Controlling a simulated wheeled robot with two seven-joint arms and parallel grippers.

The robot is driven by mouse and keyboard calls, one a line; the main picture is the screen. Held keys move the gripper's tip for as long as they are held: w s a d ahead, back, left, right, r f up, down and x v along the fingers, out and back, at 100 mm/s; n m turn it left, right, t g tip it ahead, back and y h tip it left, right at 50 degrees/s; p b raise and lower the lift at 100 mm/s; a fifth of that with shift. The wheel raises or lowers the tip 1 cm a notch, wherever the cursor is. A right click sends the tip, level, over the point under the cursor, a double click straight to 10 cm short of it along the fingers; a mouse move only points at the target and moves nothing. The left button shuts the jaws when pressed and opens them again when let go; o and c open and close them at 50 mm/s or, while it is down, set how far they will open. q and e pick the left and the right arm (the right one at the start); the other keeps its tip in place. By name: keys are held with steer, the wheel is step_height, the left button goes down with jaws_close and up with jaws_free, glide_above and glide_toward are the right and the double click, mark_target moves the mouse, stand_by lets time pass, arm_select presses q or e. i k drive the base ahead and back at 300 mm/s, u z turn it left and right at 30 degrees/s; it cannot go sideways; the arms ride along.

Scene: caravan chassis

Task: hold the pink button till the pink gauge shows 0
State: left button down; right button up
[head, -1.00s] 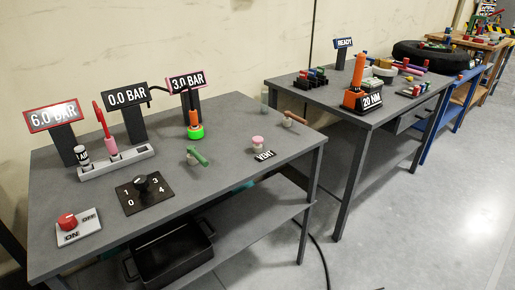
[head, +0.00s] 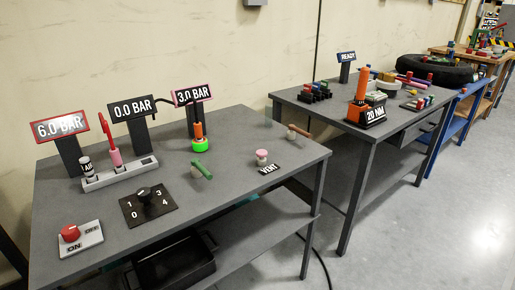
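The pink button (head: 262,154) stands on the near table, behind the VENT label (head: 269,169). Nothing touches it. The pink-framed gauge (head: 194,95) at the back of the same table reads 3.0 BAR. Neither of my grippers shows in the head view.
The near table (head: 230,215) also holds a red-framed gauge (head: 61,128) at 6.0 BAR, a black gauge (head: 133,107) at 0.0 BAR, a dial (head: 147,204), a red ON/OFF knob (head: 70,233) and a green lever (head: 202,169). A second table (head: 340,128) stands to the right.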

mark_target(262, 153)
steer(key=z, duration=1.6)
steer(key=i, duration=1.05)
steer(key=u, duration=3.3)
